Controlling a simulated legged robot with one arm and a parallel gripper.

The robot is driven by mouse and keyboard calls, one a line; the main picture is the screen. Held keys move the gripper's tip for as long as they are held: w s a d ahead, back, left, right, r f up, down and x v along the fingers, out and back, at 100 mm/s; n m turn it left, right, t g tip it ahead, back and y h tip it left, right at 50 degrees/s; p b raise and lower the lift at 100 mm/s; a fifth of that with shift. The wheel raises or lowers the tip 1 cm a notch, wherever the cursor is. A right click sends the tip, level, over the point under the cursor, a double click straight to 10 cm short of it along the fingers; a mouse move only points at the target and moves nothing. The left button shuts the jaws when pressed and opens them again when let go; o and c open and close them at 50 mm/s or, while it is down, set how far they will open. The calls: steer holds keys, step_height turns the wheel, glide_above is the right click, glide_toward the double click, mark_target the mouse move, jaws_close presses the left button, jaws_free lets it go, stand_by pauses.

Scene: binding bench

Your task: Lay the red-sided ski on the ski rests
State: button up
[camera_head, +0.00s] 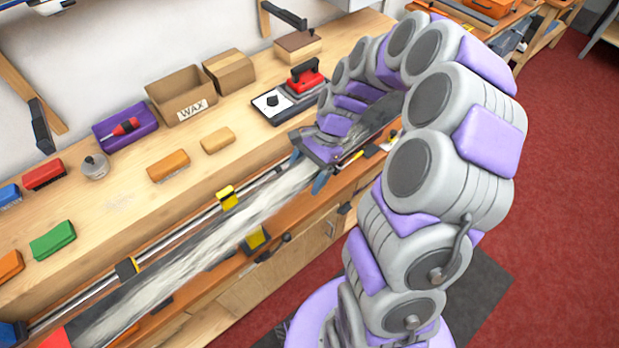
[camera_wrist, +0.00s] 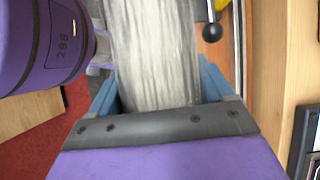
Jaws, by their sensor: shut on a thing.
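My gripper (camera_head: 318,178) is shut on a long ski (camera_head: 215,235), its blue fingers at the ski's two edges. The ski's pale, streaked grey face is up, and it runs from the lower left past my gripper toward the upper right. It also fills the middle of the wrist view (camera_wrist: 152,55) between the fingers (camera_wrist: 160,90). Ski rests with yellow-and-black blocks (camera_head: 228,197) stand along the bench front; another yellow block (camera_head: 255,239) is on the ski's near side. I cannot tell whether the ski touches the rests.
Red floor (camera_head: 565,150) is open at right.

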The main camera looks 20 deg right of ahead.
steer(key=shift+w+d+f, duration=0.1)
steer(key=shift+w, duration=0.85)
steer(key=shift+w+a, duration=1.6)
steer(key=shift+w, duration=2.2)
step_height(320, 180, down, 12)
steer(key=b, duration=0.1)
steer(key=shift+s+d+f, duration=0.1)
steer(key=shift+s+f, duration=0.05)
steer(key=shift+f, duration=0.05)
steer(key=o, duration=1.7)
